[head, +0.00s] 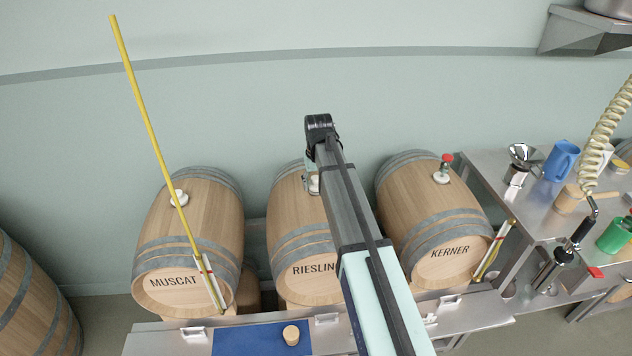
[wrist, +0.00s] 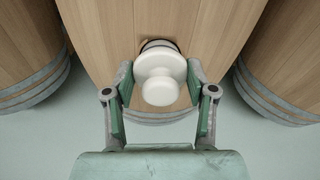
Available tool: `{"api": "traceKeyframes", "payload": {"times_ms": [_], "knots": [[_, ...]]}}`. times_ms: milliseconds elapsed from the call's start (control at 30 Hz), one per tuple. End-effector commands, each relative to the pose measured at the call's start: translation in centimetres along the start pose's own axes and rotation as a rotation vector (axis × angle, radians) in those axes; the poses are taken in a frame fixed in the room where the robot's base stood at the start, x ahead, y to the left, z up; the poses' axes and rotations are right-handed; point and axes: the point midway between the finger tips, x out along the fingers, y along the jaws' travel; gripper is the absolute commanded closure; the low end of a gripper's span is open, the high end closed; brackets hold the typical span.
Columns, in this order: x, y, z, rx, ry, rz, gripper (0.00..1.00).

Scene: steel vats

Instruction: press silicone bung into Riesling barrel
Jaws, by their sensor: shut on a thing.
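The Riesling barrel (head: 297,241) lies in the middle of the row, partly hidden in the head view by my arm. In the wrist view its staves (wrist: 205,22) fill the upper middle. The white silicone bung (wrist: 160,80) is between the fingers of my gripper (wrist: 160,84), which is shut on it. The bung sits at a dark round hole in the barrel top; I cannot tell how deep it is. In the head view a bit of the white bung (head: 314,184) shows beside my arm.
The Muscat barrel (head: 208,222) stands left, with a white bung and a long yellow stick (head: 150,120) leaning across it. The Kerner barrel (head: 425,215) stands right, with a red-topped fitting (head: 446,161). A blue mat (head: 240,338) with a cork lies in front.

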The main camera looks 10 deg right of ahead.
Motion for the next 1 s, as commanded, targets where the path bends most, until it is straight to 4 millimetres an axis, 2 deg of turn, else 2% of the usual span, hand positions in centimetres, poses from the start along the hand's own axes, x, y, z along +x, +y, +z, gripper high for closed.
{"api": "traceKeyframes", "payload": {"times_ms": [733,767,800,833,1000], "knots": [[1.4,0.0,0.2,0.0,-0.002,0.0,0.78],[1.4,0.0,0.2,0.0,-0.002,0.0,0.37],[1.4,0.0,0.2,0.0,-0.002,0.0,0.23],[1.4,0.0,0.2,0.0,-0.002,0.0,0.15],[1.3,0.0,0.2,0.0,-0.001,0.0,0.15]]}}
